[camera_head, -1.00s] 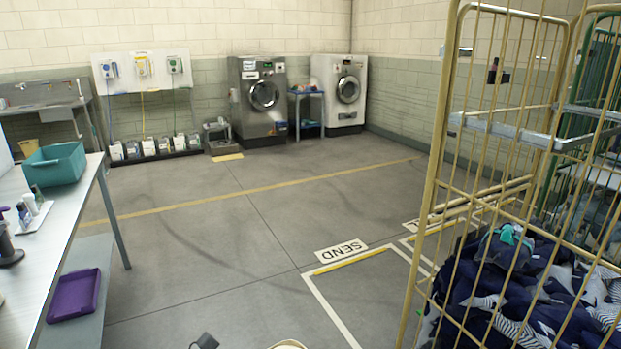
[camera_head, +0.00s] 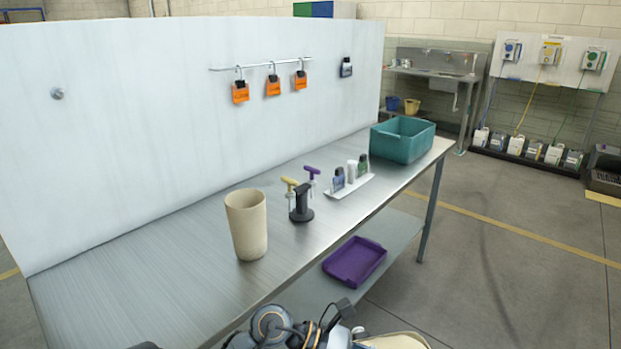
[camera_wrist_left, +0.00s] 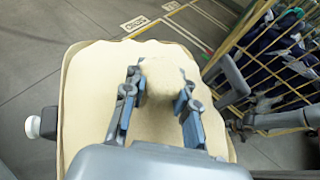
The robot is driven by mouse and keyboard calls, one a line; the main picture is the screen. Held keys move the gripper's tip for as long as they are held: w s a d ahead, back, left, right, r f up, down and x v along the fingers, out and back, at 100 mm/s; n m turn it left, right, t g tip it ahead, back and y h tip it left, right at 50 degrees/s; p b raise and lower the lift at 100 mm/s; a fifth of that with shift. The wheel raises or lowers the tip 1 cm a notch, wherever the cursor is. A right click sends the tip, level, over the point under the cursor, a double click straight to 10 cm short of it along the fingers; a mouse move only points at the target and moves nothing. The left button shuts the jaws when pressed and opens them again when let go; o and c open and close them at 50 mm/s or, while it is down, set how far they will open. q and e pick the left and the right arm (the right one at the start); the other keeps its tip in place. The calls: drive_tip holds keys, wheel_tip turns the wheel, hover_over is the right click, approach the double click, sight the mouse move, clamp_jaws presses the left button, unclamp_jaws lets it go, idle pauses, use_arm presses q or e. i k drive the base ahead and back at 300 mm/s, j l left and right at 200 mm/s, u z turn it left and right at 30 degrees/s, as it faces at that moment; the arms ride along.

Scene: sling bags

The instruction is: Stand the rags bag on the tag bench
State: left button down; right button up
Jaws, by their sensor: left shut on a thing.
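The cream bag (camera_wrist_left: 88,95) fills the middle of the left wrist view. A small edge of it (camera_head: 395,342) shows at the bottom of the head view. My left gripper (camera_wrist_left: 160,100) is shut on its cloth, a finger on each side of a fold. Its lettering is out of sight. The metal tag bench (camera_head: 170,275) runs along a white panel with orange tags (camera_head: 273,86) on a rail. The bag is apart from the bench top, at its near side. Grey and dark parts, perhaps my right gripper (camera_wrist_left: 236,100), show right of the bag, their jaws unclear.
On the bench stand a beige tapered container (camera_head: 248,228), a black holder with two tools (camera_head: 300,205), a white tray of small bottles (camera_head: 350,187) and a teal bin (camera_head: 403,140). A purple tray (camera_head: 355,262) lies on the lower shelf. The bench's front left is clear.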

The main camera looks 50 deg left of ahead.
sight(158, 305)
drive_tip(key=i+j+u, duration=0.1)
drive_tip(key=i, duration=1.3)
drive_tip(key=i+z, duration=0.2)
drive_tip(key=i, duration=0.35)
drive_tip(key=i+j+z, duration=0.2)
drive_tip(key=i, duration=0.4)
drive_tip(key=i+z, duration=0.1)
drive_tip(key=z, duration=0.85)
drive_tip(key=i+j+z, duration=0.1)
drive_tip(key=z, duration=1.15)
drive_tip(key=j+z, duration=0.15)
drive_tip(key=z, duration=1.45)
drive_tip(key=j+z, duration=0.15)
drive_tip(key=z, duration=1.4)
drive_tip(key=k+z, duration=0.1)
drive_tip(key=z, duration=1.5)
drive_tip(key=l+z, duration=0.1)
drive_tip(key=z, duration=0.7)
drive_tip(key=k, duration=0.05)
